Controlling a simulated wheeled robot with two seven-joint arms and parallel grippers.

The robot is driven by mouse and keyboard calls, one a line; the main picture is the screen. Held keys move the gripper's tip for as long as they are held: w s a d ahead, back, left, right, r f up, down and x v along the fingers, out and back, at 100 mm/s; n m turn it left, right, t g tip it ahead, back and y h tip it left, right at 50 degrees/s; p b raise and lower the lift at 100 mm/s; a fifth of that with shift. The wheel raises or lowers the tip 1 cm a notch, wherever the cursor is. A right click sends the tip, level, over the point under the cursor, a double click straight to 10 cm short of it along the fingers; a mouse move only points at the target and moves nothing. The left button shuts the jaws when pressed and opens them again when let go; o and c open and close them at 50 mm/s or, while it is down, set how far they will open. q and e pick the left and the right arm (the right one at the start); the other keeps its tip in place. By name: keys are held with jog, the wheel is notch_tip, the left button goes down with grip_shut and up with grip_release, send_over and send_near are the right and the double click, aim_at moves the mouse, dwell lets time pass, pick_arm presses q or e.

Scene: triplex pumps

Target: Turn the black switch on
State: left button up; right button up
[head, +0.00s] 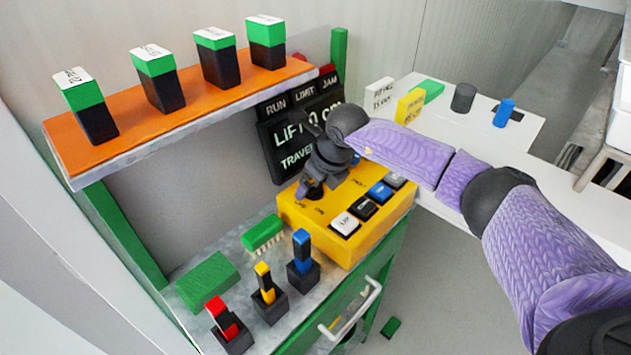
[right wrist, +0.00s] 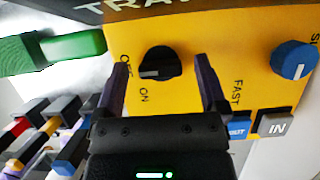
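The black switch (right wrist: 158,64) is a round knob on the yellow control box, with OFF and ON printed beside it. A pale mark shows on its left lower side; I cannot tell exactly which label it points to. In the head view the switch (head: 314,191) shows partly, below my right gripper (head: 327,180). In the right wrist view my right gripper (right wrist: 160,70) is open, with one purple finger to each side of the switch and a gap on both sides. My left gripper is not in view.
The yellow control box (head: 290,215) also bears white, black and blue buttons and a blue knob (right wrist: 295,60). A dark display panel (head: 270,140) stands behind. An orange shelf (head: 190,110) hangs above.

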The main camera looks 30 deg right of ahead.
grip_shut()
